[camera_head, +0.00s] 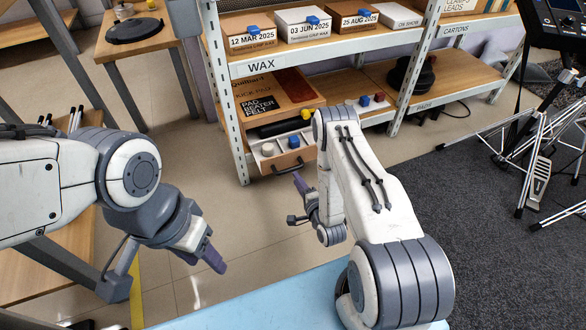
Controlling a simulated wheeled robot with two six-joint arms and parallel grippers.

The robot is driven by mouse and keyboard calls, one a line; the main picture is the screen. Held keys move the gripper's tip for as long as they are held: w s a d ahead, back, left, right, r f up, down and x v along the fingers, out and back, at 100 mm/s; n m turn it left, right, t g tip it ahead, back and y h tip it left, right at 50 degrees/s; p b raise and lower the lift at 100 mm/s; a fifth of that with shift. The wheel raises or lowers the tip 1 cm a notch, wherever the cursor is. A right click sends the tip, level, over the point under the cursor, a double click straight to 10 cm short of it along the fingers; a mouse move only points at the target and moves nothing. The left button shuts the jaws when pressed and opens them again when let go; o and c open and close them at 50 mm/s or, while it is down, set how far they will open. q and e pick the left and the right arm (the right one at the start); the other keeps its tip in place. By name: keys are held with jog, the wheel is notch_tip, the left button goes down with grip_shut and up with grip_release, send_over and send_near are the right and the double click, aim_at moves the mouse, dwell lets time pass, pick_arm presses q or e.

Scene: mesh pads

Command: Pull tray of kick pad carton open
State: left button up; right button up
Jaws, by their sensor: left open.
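The kick pad carton (265,92) stands on the lower shelf, a brown box with a "PAD BEATER FELT" label. Its tray (308,155) sticks out of the front, partly open, with a dark handle (288,168) on its front face. A white round item (268,150), a blue item (294,142) and a black roll (280,128) show in it. My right gripper (300,186) is just below and in front of the handle; whether it touches cannot be told, and its jaws are seen too edge-on to judge. My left gripper (213,258) is open and empty, over the floor.
A metal rack with a "WAX" shelf (330,58) holds dated boxes above the carton. Small red and blue items (371,99) lie right of it, beside my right arm. A light blue surface (270,302) is in front. Drum stands (530,150) are at right. Tiled floor lies clear between.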

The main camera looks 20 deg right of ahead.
jog(key=v, duration=0.3)
jog(key=shift+s+p, duration=0.1)
jog(key=shift+p, duration=0.3)
